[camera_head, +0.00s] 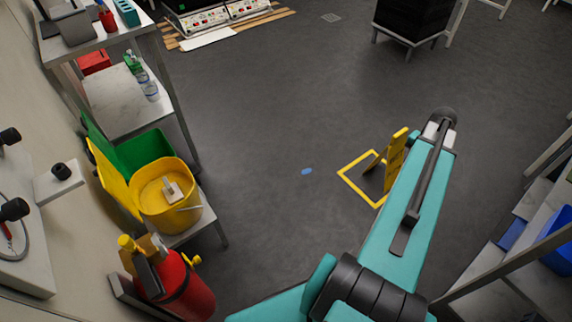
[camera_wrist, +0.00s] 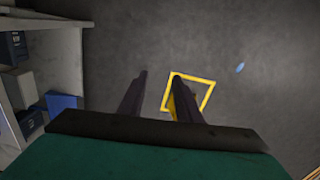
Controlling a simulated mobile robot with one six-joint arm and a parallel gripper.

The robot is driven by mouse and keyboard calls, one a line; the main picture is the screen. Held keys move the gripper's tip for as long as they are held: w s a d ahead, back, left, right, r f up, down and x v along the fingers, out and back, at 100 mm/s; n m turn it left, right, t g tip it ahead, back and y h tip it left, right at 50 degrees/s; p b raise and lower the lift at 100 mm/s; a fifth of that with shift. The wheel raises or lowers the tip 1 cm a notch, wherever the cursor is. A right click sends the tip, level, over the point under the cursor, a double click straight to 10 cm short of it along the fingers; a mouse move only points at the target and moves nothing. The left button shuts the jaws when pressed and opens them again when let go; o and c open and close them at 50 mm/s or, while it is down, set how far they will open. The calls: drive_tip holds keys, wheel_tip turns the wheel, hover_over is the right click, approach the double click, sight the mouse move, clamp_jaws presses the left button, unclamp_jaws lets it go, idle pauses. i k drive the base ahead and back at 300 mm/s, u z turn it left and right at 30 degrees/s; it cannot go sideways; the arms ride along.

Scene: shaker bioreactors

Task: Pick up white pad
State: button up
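A flat white pad-like sheet (camera_head: 207,39) lies at the top left of the head view, along the front edge of a wooden pallet. I cannot tell for certain that it is the white pad. It does not show in the wrist view. My gripper (camera_wrist: 159,80) is open, with two dark fingers apart and nothing seen between them. It points down over the dark floor, far from the sheet. In the head view my teal arm reaches up the right half, and the fingers cannot be made out there.
A yellow floor square (camera_head: 345,179) with a yellow sign (camera_head: 396,158) is beside my arm. A yellow bucket (camera_head: 167,208), a red extinguisher (camera_head: 187,290) and a metal shelf (camera_head: 115,101) stand left. A blue spot (camera_head: 307,171) marks the floor. Shelving stands right.

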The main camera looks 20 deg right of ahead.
sight(170, 189)
drive_tip(key=u, duration=0.1)
drive_tip(key=i, duration=0.85)
drive_tip(key=u, duration=4.35)
drive_tip(key=i, duration=0.1)
drive_tip(key=z, duration=2.95)
drive_tip(key=k, duration=0.2)
drive_tip(key=u, duration=1.45)
